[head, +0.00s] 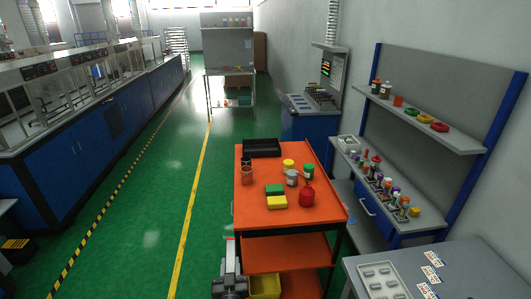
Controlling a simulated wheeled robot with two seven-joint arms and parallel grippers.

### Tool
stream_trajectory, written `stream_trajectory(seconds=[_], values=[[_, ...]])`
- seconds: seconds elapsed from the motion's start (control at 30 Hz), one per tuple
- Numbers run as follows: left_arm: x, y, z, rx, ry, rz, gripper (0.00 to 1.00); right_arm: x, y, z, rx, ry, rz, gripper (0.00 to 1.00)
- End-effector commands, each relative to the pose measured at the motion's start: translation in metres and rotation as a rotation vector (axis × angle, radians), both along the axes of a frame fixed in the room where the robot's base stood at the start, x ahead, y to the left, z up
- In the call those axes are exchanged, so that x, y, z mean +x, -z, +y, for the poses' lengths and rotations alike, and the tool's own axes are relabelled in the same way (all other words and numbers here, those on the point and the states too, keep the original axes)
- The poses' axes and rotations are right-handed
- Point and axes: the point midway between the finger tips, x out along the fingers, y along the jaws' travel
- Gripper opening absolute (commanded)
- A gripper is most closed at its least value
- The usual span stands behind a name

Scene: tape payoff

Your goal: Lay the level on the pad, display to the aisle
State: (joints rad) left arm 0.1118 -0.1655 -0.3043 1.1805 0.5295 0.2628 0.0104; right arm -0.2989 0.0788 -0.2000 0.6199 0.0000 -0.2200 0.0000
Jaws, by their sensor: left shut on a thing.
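My left gripper (229,284) is at the bottom of the head view, left of the orange cart's lower shelves. It is shut on a slim pale grey bar with a red mark near its top (230,253), which looks like the level and stands upright in the picture. Its display cannot be made out. I cannot pick out the pad for certain. My right gripper is not in view.
The orange cart (258,217) carries a black tray (262,147), a red bottle (307,195), green and yellow blocks (276,202), and several jars. A yellow bin (265,287) sits low in it. A grey table (470,265) is at lower right. The green aisle at left is clear.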

Motion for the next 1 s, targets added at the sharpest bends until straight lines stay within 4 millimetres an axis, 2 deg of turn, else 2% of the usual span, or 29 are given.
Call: stream_trajectory(seconds=[0.17,0.37,0.57,0.7,0.9,1.0], values=[[-0.001,-0.008,0.014,0.0,-0.005,-0.006,0.02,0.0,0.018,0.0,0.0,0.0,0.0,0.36],[-0.016,-0.041,0.036,0.002,0.014,-0.008,0.02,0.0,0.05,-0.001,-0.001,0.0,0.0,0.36],[-0.049,-0.084,0.051,0.001,0.07,-0.007,0.02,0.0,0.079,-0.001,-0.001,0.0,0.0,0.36],[-0.078,-0.112,0.056,0.002,0.117,-0.005,0.02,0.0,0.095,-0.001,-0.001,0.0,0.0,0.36],[-0.112,-0.139,0.06,0.002,0.17,-0.004,0.02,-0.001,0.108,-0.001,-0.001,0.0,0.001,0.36],[-0.121,-0.146,0.06,0.001,0.184,-0.002,0.02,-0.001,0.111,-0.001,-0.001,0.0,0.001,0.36]])
